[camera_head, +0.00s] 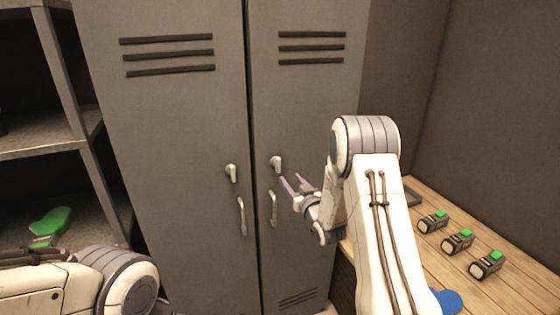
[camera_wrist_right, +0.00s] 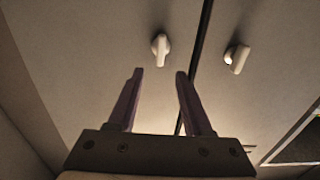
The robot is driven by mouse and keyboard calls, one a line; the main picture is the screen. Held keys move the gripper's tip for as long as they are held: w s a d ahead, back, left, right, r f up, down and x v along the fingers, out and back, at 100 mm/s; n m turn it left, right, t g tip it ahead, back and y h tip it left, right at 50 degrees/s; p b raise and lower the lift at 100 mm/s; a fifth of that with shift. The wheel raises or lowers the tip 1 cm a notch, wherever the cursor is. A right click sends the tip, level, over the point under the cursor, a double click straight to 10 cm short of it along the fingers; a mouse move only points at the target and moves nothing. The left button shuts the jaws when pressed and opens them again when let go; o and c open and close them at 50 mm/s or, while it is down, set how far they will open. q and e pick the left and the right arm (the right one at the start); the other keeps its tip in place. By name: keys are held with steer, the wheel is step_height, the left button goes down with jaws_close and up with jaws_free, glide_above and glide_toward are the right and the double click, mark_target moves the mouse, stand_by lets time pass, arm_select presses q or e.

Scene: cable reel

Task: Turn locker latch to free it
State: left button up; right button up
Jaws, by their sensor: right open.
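A grey two-door locker (camera_head: 185,120) fills the middle of the head view. Its left door has a small pale latch (camera_head: 231,173) and its right door a similar latch (camera_head: 276,165); both levers hang roughly downward. My right gripper (camera_head: 293,184) is open and empty, just right of and slightly below the right door's latch, apart from it. In the right wrist view, the open fingers (camera_wrist_right: 157,75) point toward one latch (camera_wrist_right: 160,48), which is beyond the tips. The other latch (camera_wrist_right: 237,58) is across the door seam. My left gripper is out of view.
Pull handles (camera_head: 242,216) (camera_head: 273,208) sit below the latches. A wooden bench (camera_head: 415,275) at right carries several black devices with green tops (camera_head: 457,241) and a blue item (camera_head: 448,301). A shelf (camera_head: 50,140) at left holds a green object (camera_head: 50,224).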

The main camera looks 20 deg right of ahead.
mark_target(279, 165)
steer(key=w+p, duration=0.2)
steer(key=w, duration=0.2)
steer(key=w+p, duration=0.2)
steer(key=w, duration=0.2)
steer(key=shift+w+a+r, duration=0.15)
steer(key=shift+w+a, duration=0.05)
steer(key=shift+w, duration=0.15)
steer(key=shift+w+p, duration=0.4)
steer(key=shift+w, duration=0.35)
jaws_close()
